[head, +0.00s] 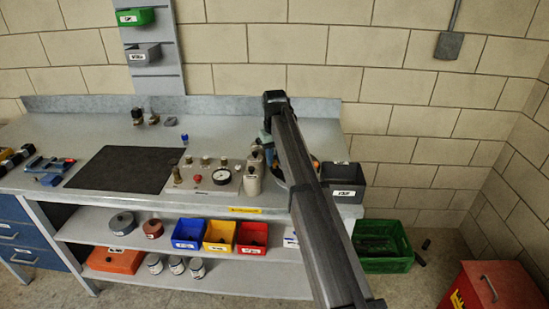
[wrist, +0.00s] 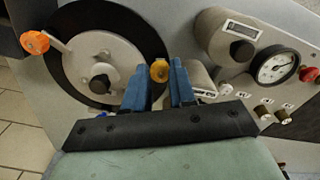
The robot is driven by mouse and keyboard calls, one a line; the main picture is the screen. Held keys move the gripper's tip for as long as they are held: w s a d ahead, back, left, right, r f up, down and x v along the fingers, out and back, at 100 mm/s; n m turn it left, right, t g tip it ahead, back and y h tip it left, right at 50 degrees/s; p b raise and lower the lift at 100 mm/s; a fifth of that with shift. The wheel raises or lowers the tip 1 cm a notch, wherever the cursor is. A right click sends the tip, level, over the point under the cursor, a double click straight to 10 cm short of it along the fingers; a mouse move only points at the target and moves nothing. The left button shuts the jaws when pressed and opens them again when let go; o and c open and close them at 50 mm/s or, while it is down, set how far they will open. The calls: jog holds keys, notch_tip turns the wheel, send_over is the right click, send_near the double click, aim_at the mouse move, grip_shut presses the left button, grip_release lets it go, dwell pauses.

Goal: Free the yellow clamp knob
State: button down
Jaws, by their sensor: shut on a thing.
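The yellow clamp knob (wrist: 159,71) shows in the wrist view between the tips of the two blue fingers. My gripper (wrist: 162,80) is shut on it. A large wheel with a black rim (wrist: 150,40) and a grey face stands right behind and to the left, with an orange crank handle (wrist: 34,42). In the head view my arm crosses the right end of the bench and hides the knob and most of the wheel. What lies below the knob is hidden by my gripper.
A panel (head: 197,182) with a pressure gauge (head: 222,177), brass fittings and a red knob stands just left of my arm. A dark labelled bin (head: 344,183) stands to its right. A black mat (head: 125,169) lies clear on the bench. A green crate (head: 385,262) is on the floor.

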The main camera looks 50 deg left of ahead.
aim_at(275, 161)
jog(key=shift+n, duration=1.4)
jog(key=c, duration=0.9)
grip_release()
notch_tip(275, 161, up, 14)
jog(key=shift+f, duration=0.1)
